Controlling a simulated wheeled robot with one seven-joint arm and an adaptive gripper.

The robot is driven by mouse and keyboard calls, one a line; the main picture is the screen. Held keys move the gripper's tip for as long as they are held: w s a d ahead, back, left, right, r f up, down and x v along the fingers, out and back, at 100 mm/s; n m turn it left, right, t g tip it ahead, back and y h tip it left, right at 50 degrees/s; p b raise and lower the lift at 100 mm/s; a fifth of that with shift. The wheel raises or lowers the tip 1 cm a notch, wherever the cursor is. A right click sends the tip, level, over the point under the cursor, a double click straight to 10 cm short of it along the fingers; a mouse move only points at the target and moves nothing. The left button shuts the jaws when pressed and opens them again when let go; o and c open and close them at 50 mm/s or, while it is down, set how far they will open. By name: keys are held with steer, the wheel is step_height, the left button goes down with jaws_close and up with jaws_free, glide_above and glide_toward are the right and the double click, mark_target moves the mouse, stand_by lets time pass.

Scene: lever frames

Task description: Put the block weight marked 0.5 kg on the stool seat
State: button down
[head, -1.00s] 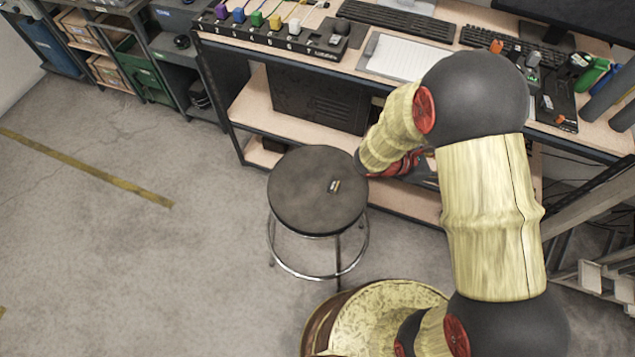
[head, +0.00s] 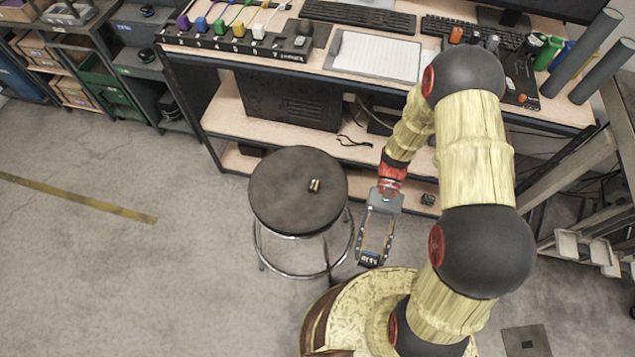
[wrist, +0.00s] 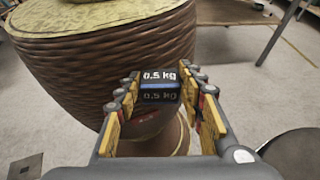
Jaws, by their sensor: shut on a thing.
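The block weight (wrist: 160,84) is dark with a blue band and reads "0.5 kg" in the wrist view. My gripper (head: 371,256) is shut on it, with a finger on each side. In the head view the block (head: 370,259) shows at the fingertips, in the air to the right of the stool. The stool seat (head: 280,205) is round and dark, and its edge also shows at the lower right of the wrist view (wrist: 297,152). A small dark object with a light band (head: 314,186) lies on the seat, right of its middle.
The workbench (head: 215,118) stands behind the stool, with a keyboard, papers and a row of coloured-plug sockets on top. Its lower shelf holds a black case (head: 290,100). My own base is close in front of the gripper. Floor left of the stool is clear.

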steer(key=w+a+r+m+t+y, duration=0.2)
steer(key=w+a+m+t+y, duration=0.3)
steer(key=a, duration=0.3)
steer(key=w+a+r+m+t+y+p, duration=0.1)
steer(key=w+r+m+t, duration=0.1)
steer(key=w+m+t, duration=0.5)
steer(key=w+a+r+m+t+y, duration=0.15)
steer(key=w+m+t, duration=0.35)
steer(key=w, duration=0.5)
steer(key=b+x, duration=0.1)
steer(key=x, duration=0.4)
steer(key=w+d+f+b+x, duration=0.1)
steer(key=b+x, duration=0.1)
steer(key=x, duration=0.3)
steer(key=w+f+b+x, duration=0.1)
steer(key=b+x, duration=0.1)
steer(key=x, duration=0.3)
steer(key=shift+d+f, duration=0.15)
steer(key=shift+d, duration=0.25)
steer(key=shift+w+a+f+b, duration=0.1)
steer(key=shift+a+f+b, duration=0.1)
steer(key=shift+b, duration=0.1)
steer(key=shift+w+a+f+b, duration=0.15)
steer(key=shift+f+b, duration=0.5)
steer(key=shift+f, duration=1.05)
